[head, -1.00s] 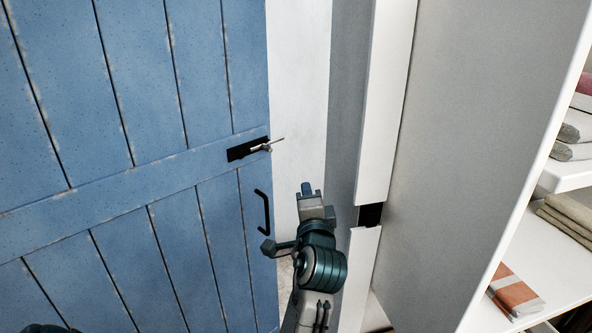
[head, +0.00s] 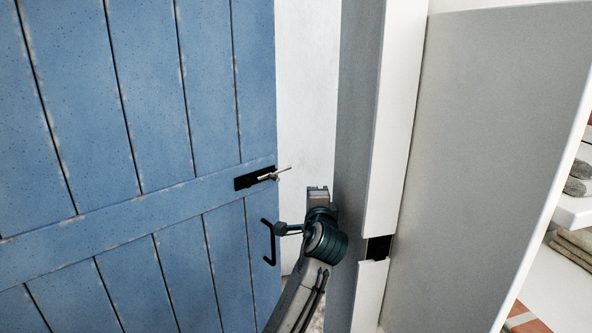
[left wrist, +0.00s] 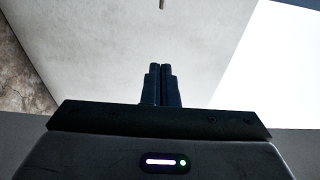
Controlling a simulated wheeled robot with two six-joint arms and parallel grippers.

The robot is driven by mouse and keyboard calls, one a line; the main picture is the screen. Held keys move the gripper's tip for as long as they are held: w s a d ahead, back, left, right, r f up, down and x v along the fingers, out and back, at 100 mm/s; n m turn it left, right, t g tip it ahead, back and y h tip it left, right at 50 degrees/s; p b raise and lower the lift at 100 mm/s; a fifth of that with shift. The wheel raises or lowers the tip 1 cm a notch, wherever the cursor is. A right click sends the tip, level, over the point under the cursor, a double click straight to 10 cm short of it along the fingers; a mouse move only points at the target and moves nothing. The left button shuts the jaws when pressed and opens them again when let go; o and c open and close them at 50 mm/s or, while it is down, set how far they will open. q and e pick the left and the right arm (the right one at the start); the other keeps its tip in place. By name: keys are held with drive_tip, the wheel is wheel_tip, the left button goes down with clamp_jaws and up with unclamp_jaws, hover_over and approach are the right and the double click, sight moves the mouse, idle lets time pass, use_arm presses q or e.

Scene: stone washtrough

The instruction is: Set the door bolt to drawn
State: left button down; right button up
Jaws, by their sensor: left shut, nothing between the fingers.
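The door bolt (head: 268,178) is a pale metal rod on a black plate near the right edge of the blue door (head: 150,120). The rod sticks out past the door's edge, with a small knob on it. My left gripper (head: 318,190) is right of the bolt and slightly lower in the head view, apart from it. In the left wrist view my left gripper (left wrist: 161,70) has its two dark fingers together with nothing between them. A small brownish tip (left wrist: 162,4) shows at that view's top edge; I cannot tell what it is. My right gripper is not in view.
A black pull handle (head: 268,243) is on the door below the bolt. The door stands ajar beside a white wall strip (head: 308,90). The white frame (head: 392,120) has a dark gap (head: 378,248) in it. Shelves with folded cloths (head: 577,243) stand far right.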

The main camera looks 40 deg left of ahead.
use_arm(q)
drive_tip(key=p+x, duration=0.6)
drive_tip(key=x, duration=1.3)
drive_tip(key=s+p, duration=0.3)
drive_tip(key=s, duration=0.1)
drive_tip(key=shift+s+a, duration=0.1)
drive_tip(key=shift+a, duration=0.3)
